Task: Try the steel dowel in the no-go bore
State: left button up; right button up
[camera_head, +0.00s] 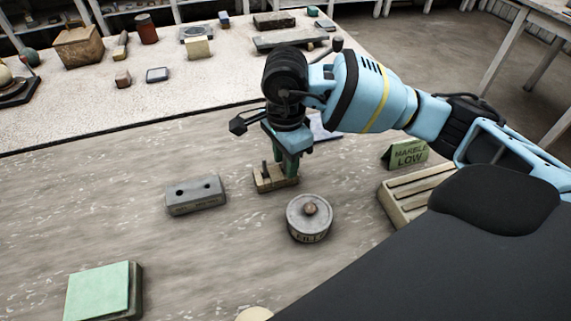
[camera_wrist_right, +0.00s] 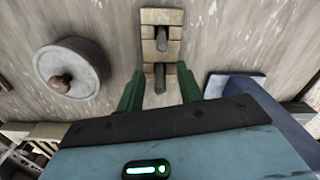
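The gauge block (camera_head: 195,195) is grey with two dark bores in its top and lies on the table, left of my right gripper. A small pale wooden rack (camera_head: 264,185) stands below my right gripper (camera_head: 287,168). Two dark grey pins stand in the rack; one pin (camera_head: 265,169) shows in the head view. In the right wrist view, one pin (camera_wrist_right: 161,40) is beyond the fingers and another (camera_wrist_right: 159,78) is between the open green fingers, with gaps on both sides. I cannot tell which pin is the steel dowel. My left gripper is out of view.
A round lidded grey tin (camera_head: 309,222) with a brown knob stands close in front of the rack. A slotted wooden tray (camera_head: 415,190) and a green sign (camera_head: 405,154) are at right. A green-topped block (camera_head: 98,291) lies front left. Table left of the gauge block is clear.

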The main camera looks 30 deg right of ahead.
grip_shut()
jog(key=shift+r, duration=0.1)
notch_tip(320, 180, up, 10)
jog(key=shift+f, duration=0.1)
dwell(0.5)
